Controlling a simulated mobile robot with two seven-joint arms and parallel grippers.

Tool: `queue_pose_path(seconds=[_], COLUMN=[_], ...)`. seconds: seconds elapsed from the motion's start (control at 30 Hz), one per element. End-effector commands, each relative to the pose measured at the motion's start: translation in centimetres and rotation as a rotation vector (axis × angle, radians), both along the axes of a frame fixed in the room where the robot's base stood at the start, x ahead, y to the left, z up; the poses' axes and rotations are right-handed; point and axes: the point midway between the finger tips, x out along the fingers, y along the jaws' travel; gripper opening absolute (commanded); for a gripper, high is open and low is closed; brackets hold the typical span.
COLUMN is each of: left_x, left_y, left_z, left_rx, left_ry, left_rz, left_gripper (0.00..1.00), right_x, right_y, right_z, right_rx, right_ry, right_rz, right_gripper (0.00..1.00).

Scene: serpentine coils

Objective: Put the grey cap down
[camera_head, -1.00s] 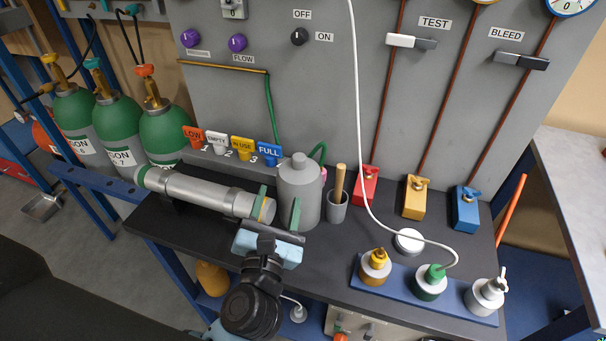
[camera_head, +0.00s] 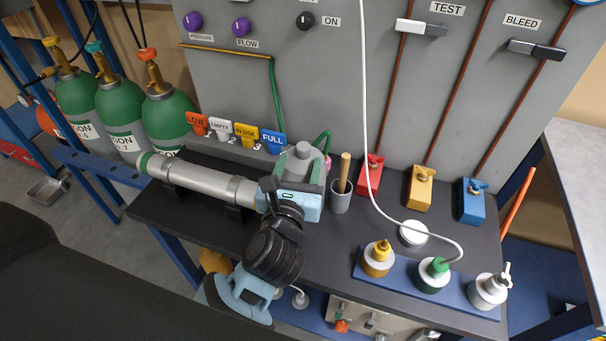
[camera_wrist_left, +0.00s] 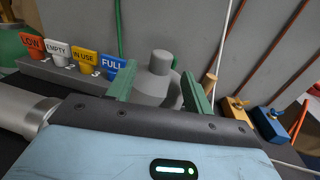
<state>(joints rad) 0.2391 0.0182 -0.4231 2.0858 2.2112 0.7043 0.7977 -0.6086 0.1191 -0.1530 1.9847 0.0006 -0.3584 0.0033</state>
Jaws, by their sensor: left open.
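A grey cylindrical piece with a rounded shoulder and a knob on top (camera_head: 303,152) stands on the dark bench. It is the thing that best fits the grey cap, and its lower part is hidden behind my left gripper. In the left wrist view the grey piece (camera_wrist_left: 158,78) shows beyond and between the two green fingers. My left gripper (camera_head: 296,172) is open in front of it, with a finger towards each side. I cannot tell whether the fingers touch it. My right gripper is not in view.
A grey tube (camera_head: 205,182) lies just left of the gripper. A grey cup with a wooden handle (camera_head: 340,199) stands close on the right. Coloured tags (camera_head: 246,133) line the back. A blue tray (camera_head: 400,284) holds three bottles, with a white disc (camera_head: 412,234) behind.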

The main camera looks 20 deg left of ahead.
Motion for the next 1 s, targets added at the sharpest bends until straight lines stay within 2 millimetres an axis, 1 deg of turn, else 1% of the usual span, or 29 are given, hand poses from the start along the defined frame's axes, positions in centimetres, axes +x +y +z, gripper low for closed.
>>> queue_pose_path(seconds=[0.2,0.33,0.47,0.67,0.77,1.0], left_x=[2.9,4.3,4.9,4.9,4.9,4.9], left_y=[0.4,0.5,0.6,0.6,0.6,0.6], left_z=[0.5,0.2,0.1,0.1,0.1,0.1], left_rx=[0.003,0.002,0.001,0.001,0.001,0.001], left_ry=[-0.007,-0.004,-0.002,-0.001,-0.001,-0.001], left_rz=[0.001,0.001,0.001,0.000,0.000,0.001], left_gripper=[0.51,0.51,0.51,0.51,0.40,0.08], right_x=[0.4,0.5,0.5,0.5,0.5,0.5], right_y=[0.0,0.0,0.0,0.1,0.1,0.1], right_z=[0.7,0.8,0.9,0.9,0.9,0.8], right_rx=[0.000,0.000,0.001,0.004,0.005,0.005], right_ry=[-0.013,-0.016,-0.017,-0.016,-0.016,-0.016], right_rz=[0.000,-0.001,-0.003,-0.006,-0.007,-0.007], right_gripper=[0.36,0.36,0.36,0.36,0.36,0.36])
